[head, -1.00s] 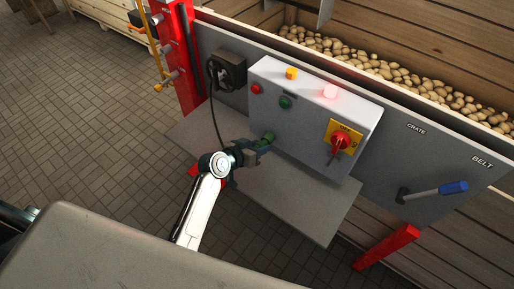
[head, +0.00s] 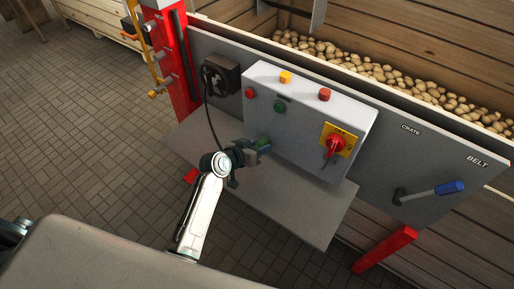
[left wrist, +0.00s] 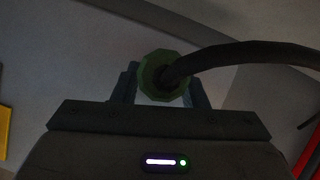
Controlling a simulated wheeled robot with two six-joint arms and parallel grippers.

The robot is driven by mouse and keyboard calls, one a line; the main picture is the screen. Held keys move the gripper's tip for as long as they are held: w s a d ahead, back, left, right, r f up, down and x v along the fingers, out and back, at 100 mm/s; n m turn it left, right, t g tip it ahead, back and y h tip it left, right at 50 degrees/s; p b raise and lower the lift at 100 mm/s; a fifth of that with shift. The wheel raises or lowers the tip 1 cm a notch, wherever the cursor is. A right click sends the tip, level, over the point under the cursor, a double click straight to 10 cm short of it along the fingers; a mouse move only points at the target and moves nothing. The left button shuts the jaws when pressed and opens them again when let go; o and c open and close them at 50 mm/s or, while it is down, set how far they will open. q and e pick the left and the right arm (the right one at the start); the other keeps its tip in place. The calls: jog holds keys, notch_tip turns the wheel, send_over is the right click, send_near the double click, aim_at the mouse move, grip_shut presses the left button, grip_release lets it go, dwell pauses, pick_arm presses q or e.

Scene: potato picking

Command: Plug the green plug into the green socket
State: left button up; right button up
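The green plug (head: 263,143) is in my left gripper (head: 258,150), just in front of the lower left part of the grey control box (head: 300,125). In the left wrist view the round green back of the plug (left wrist: 151,84) sits between the two fingers (left wrist: 160,95), with a thick black cable leading off right. The gripper looks shut on it. I cannot make out a green socket; the gripper and plug may cover it. I cannot tell whether the plug touches the box. My right gripper is not in view.
The box carries a green button (head: 280,107), a red button (head: 249,93), an orange lamp (head: 285,77), a red lamp (head: 324,95) and a red rotary switch (head: 336,144). A black outlet (head: 220,76) is left of it. A blue-handled lever (head: 450,187) is at right.

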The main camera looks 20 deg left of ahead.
pick_arm(q)
jog(key=o, duration=0.4)
jog(key=shift+s, duration=0.1)
jog(key=b+v, duration=0.2)
jog(key=v, duration=0.8)
jog(key=shift+s+a+r, duration=0.15)
jog(key=shift+s+a, duration=0.05)
jog(key=shift+s, duration=0.1)
